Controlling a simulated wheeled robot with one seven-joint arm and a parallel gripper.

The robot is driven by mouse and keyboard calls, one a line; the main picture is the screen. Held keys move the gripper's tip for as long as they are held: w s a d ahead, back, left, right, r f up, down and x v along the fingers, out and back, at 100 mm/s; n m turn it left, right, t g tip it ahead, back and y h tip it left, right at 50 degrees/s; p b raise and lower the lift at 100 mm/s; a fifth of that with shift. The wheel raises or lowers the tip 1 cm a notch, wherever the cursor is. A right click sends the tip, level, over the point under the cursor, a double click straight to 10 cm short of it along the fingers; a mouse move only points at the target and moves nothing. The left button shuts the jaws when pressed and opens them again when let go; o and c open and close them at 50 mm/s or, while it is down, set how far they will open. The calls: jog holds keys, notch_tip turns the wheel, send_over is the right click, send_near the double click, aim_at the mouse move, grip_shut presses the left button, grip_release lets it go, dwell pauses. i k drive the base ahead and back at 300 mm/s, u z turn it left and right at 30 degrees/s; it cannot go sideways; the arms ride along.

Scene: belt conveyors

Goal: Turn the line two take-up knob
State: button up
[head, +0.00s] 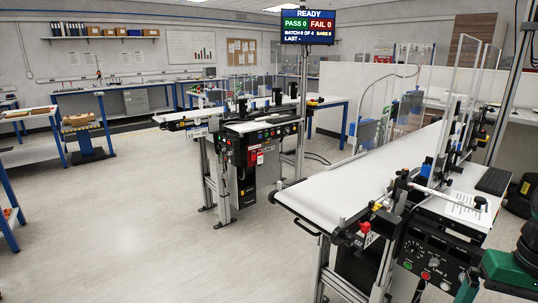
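Two belt conveyors are in view. The nearer conveyor (345,190) has a white belt and runs from the lower middle towards the upper right. Its front end carries a red-topped part (365,229), black clamps and a dark control panel (432,264) with several buttons and dials. The farther conveyor (262,124) stands at the middle, with a dark control box (250,150) and a small white sign (197,132) whose text is too small to read. I cannot tell which is line two or pick out its take-up knob. My gripper is not in view; green and black parts of my arm show at the lower right.
A screen (307,27) on a pole reads READY, PASS 0, FAIL 0. Clear guard panels (462,65) stand along the nearer conveyor. Blue-legged benches (125,100) line the back and left. Open floor (140,220) lies left of the conveyors.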

aim_at(365, 227)
jog(key=k, duration=1.65)
jog(key=z, duration=0.45)
jog(key=i, duration=1)
